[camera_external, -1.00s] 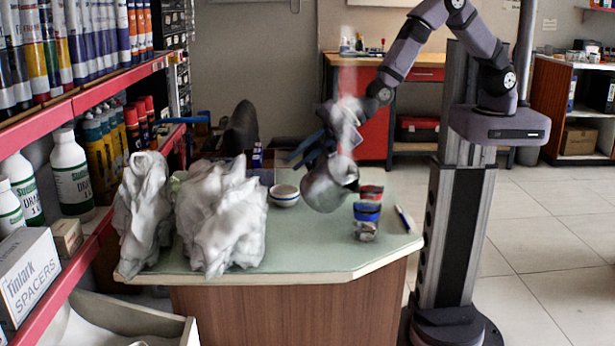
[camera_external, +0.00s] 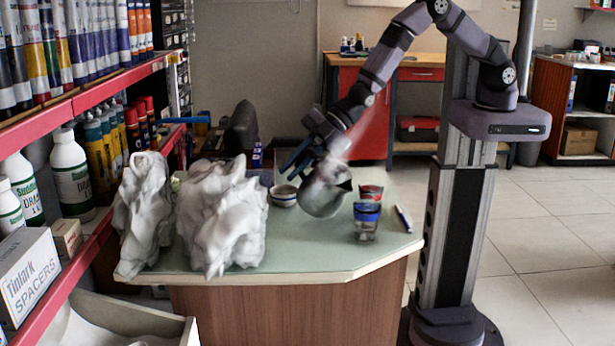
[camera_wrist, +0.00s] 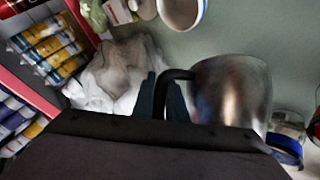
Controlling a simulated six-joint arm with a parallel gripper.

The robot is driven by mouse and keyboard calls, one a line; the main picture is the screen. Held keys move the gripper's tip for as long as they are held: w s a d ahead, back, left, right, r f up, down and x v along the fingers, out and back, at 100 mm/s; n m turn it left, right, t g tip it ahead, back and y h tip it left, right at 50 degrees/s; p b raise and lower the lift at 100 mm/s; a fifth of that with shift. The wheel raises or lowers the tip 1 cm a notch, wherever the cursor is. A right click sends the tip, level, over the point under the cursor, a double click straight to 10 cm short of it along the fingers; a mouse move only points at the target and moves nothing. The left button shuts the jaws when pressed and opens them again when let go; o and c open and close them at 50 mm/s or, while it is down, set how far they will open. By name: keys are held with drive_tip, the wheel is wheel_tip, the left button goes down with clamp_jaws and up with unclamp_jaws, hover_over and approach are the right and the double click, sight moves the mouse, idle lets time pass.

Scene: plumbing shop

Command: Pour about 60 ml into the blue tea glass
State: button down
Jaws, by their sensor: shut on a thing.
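A metal pitcher (camera_external: 324,192) is held by my gripper (camera_external: 296,163) above the green tabletop, with its spout toward the right. It looks slightly tilted. In the wrist view the pitcher (camera_wrist: 232,90) shows with its dark handle (camera_wrist: 165,88) between my gripper's fingers (camera_wrist: 162,98). The blue tea glass (camera_external: 366,222) stands upright on the table, to the right of the pitcher and apart from it. Its blue rim (camera_wrist: 285,148) shows at the lower right of the wrist view. A red-rimmed glass (camera_external: 371,192) stands just behind the blue one. The liquid inside the pitcher is hidden.
A white bowl (camera_external: 283,196) stands left of the pitcher. Two crumpled white masses (camera_external: 222,220) fill the table's left side. A pen-like item (camera_external: 403,218) lies near the right edge (camera_external: 420,243). The front middle of the table is clear.

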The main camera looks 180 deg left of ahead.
drive_tip(key=shift+m+t+y, duration=0.7)
drive_tip(key=shift+t+y, duration=0.1)
drive_tip(key=shift+t, duration=0.1)
drive_tip(key=f+p, duration=0.1)
drive_tip(key=p, duration=0.3)
drive_tip(key=s+d+f+p, duration=0.1)
drive_tip(key=p, duration=0.3)
drive_tip(key=s+d+f+p, duration=0.1)
drive_tip(key=p, duration=0.3)
drive_tip(key=shift+f, duration=0.25)
drive_tip(key=shift+s+d+f+t+y, duration=0.2)
drive_tip(key=shift+f+t+y, duration=0.1)
drive_tip(key=shift+f, duration=0.45)
drive_tip(key=shift+d+r+m+b, duration=0.1)
drive_tip(key=shift+d+m+b, duration=0.1)
drive_tip(key=shift+m+b, duration=0.3)
drive_tip(key=shift+s+d+r+t+y+b, duration=0.15)
drive_tip(key=shift+s+t+y+b, duration=0.1)
drive_tip(key=shift+t+y+b, duration=0.4)
